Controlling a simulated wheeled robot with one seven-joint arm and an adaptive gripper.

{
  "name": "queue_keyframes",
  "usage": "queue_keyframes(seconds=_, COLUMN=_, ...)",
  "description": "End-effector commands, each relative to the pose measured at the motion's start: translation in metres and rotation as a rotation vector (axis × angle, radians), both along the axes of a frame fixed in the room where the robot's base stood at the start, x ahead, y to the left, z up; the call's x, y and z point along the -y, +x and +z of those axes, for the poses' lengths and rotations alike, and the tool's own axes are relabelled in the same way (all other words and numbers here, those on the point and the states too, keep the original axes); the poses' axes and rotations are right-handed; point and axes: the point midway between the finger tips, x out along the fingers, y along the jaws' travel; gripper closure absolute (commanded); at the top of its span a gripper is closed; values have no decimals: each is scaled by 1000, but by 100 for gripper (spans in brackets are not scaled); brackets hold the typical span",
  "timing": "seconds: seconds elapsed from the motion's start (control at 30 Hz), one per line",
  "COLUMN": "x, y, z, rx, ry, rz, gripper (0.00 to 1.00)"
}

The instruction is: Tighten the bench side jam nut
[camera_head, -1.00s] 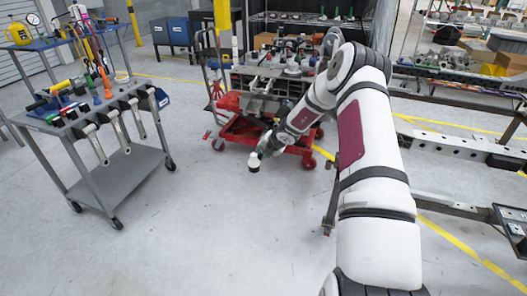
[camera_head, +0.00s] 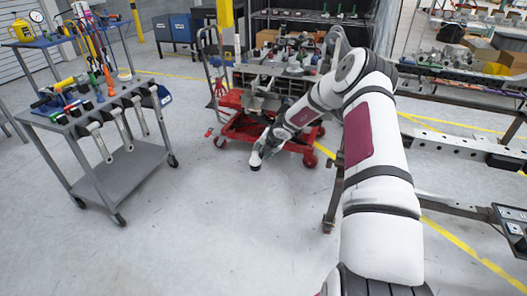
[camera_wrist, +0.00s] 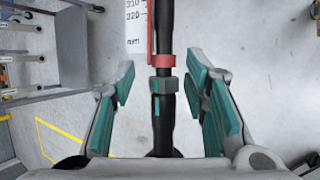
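In the wrist view, a grey hex nut (camera_wrist: 164,84) with a teal patch sits on a dark rod (camera_wrist: 163,122), just below a red collar (camera_wrist: 163,61). This may be the jam nut; I cannot tell which side it is on. My gripper (camera_wrist: 166,88) has its teal-padded fingers spread to either side of the rod, with visible gaps. Depth between pads and nut is unclear. In the head view my gripper (camera_head: 257,159) is small, in front of the red cart, and its fingers are not clear. The nut cannot be made out there.
A white scale (camera_wrist: 136,30) with numbers lies beside the rod. A grey tool cart (camera_head: 135,165) with hanging wrenches stands left. A red wheeled lift cart (camera_head: 240,128) stands behind my gripper. A metal chassis rail (camera_head: 440,141) runs on the right. The middle floor is open.

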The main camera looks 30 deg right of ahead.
Motion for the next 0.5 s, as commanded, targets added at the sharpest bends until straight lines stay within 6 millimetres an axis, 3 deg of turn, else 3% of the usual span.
queue_keyframes(seconds=0.27, x=1, y=-2, z=1, rx=-1, ry=-2, rz=-1, gripper=59)
queue_keyframes(seconds=0.5, x=1, y=-18, z=24, rx=-1, ry=-4, rz=0, gripper=59)
